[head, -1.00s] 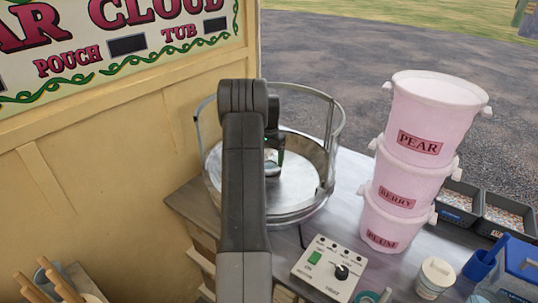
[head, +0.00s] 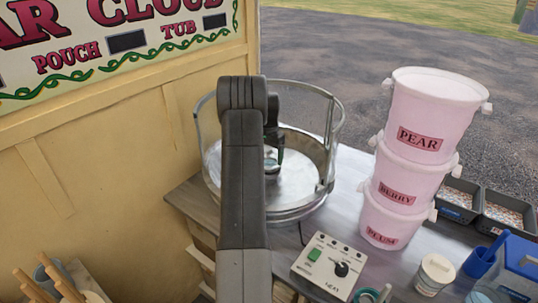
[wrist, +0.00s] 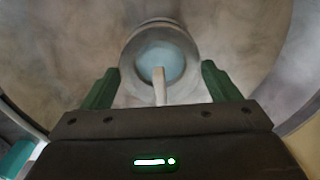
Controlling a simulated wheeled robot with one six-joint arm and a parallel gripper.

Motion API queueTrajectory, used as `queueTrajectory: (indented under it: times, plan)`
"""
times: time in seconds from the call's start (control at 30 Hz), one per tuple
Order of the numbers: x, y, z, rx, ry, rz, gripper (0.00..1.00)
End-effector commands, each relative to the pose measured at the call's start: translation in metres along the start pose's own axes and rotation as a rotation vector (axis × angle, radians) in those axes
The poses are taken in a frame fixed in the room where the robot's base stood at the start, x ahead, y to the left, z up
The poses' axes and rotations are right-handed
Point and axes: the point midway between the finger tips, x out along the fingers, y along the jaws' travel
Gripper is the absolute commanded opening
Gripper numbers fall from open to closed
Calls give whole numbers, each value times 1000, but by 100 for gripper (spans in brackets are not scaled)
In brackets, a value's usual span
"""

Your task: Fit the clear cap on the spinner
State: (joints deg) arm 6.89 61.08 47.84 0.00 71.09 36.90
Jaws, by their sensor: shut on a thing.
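The clear cap (wrist: 165,64) shows in the wrist view as a pale blue, see-through round with a greyish rim, between the green fingers of my gripper (wrist: 160,75). My gripper is shut on it. A pale narrow strip stands in front of its middle. The spinner (head: 271,176) is a small metal head in the middle of the round pan. In the head view my gripper (head: 273,145) is above the spinner, partly hidden by my arm. Cap and spinner overlap in both views, so I cannot tell whether they touch.
A clear wall (head: 334,125) rings the metal pan (head: 300,185). A control box (head: 330,265) stands in front of it. Stacked pink tubs (head: 420,140) stand on the right. The yellow stall wall (head: 110,150) is on the left.

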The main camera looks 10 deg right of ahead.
Motion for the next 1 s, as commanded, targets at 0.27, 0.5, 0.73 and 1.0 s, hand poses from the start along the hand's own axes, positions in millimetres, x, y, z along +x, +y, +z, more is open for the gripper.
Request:
queueTrajectory:
  times: [0.27,0.5,0.73,1.0]
  plan:
    - [2,0,0,0,0,0,60]
    - [3,0,0,0,0,0,60]
    - [7,0,0,0,0,0,60]
    - [7,0,0,0,0,0,60]
